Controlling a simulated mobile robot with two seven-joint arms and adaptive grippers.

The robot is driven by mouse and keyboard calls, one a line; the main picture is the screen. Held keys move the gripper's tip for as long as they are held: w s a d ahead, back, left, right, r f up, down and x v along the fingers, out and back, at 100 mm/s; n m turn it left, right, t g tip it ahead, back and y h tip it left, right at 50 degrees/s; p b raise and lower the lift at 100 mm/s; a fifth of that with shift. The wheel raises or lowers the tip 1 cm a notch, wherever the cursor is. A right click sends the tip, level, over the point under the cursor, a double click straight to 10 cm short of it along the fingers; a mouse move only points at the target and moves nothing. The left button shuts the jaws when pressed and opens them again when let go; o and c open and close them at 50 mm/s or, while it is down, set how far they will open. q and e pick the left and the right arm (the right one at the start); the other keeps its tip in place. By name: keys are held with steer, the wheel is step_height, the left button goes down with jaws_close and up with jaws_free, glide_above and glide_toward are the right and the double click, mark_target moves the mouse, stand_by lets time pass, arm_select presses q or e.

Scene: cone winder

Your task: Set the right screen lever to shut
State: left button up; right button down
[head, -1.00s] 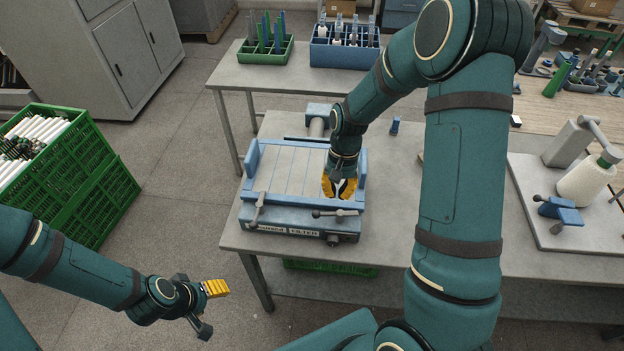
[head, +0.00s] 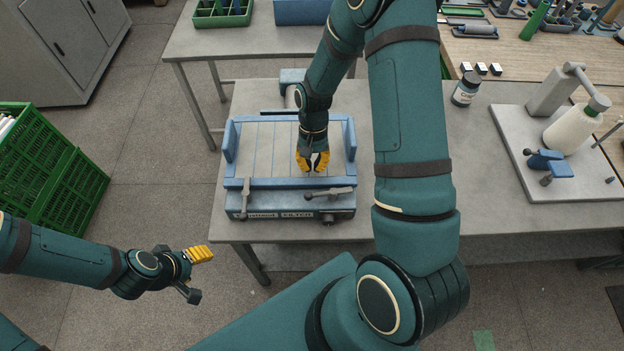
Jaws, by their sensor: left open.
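The blue filter unit (head: 232,184), with a pale slatted top, stands on the grey table. The right screen lever (head: 330,193) is a grey bar lying nearly sideways along the front right of the unit. The left lever (head: 244,200) points roughly front to back. My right gripper (head: 313,168) is over the right part of the slatted top, behind the right lever and apart from it. Its yellow fingers look spaced with a narrow gap and nothing visible between them. My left gripper (head: 198,274) is open and empty, off the table at the lower left.
Green crates (head: 50,180) stand on the floor at the left. A second table (head: 250,42) is behind. A jar (head: 466,89) and a board (head: 530,180) with a white bottle (head: 568,130) are to the right. My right arm covers the table's middle.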

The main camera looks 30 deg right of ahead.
mark_target(312, 185)
steer(key=shift+s+a+f, duration=0.35)
steer(key=shift+s+a, duration=0.25)
steer(key=shift+s, duration=0.25)
steer(key=shift+s+a+f, duration=0.35)
steer(key=shift+s+a, duration=0.2)
steer(key=shift+s, duration=0.25)
